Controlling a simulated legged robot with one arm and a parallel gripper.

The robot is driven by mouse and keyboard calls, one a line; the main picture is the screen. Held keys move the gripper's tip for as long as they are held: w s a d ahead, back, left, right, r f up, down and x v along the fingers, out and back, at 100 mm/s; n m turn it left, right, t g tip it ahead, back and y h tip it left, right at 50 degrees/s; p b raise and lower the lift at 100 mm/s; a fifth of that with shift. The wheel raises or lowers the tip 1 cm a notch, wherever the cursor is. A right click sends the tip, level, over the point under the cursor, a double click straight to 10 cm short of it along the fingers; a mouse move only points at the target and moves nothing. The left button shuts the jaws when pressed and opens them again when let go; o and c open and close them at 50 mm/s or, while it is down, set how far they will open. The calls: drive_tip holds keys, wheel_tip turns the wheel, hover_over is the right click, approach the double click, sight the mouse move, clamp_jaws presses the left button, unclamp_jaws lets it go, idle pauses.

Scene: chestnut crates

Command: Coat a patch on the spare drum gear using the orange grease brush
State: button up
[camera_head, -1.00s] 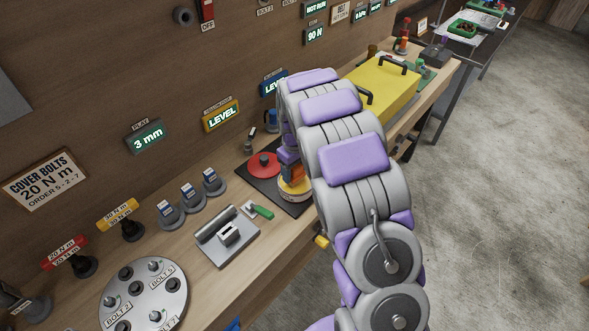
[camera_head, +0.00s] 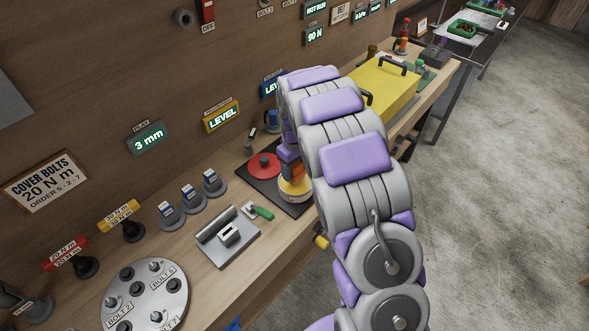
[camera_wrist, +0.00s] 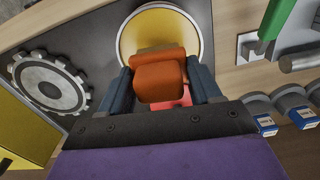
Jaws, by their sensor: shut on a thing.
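My gripper (camera_wrist: 163,88) is shut on the orange grease brush (camera_wrist: 162,78), whose blocky orange handle sits between the two dark fingers in the wrist view. The brush is over a round tin with a yellow inside (camera_wrist: 160,22); its bristle end is hidden, so I cannot tell whether it touches. In the head view the tin (camera_head: 296,189) stands under my gripper (camera_head: 290,164). A grey toothed gear (camera_wrist: 36,72), apparently the spare drum gear, lies left of the gripper in the wrist view. My arm seems to hide it in the head view.
A red disc (camera_head: 263,166) lies on the black mat (camera_head: 243,176) beside the tin. A green-handled tool (camera_head: 262,212) and a grey roller block (camera_head: 226,243) are nearby. A yellow box (camera_head: 380,88) with dark handles stands farther along the bench.

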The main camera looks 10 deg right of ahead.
drive_tip(key=shift+r+p, duration=0.95)
drive_tip(key=shift+r, duration=1.85)
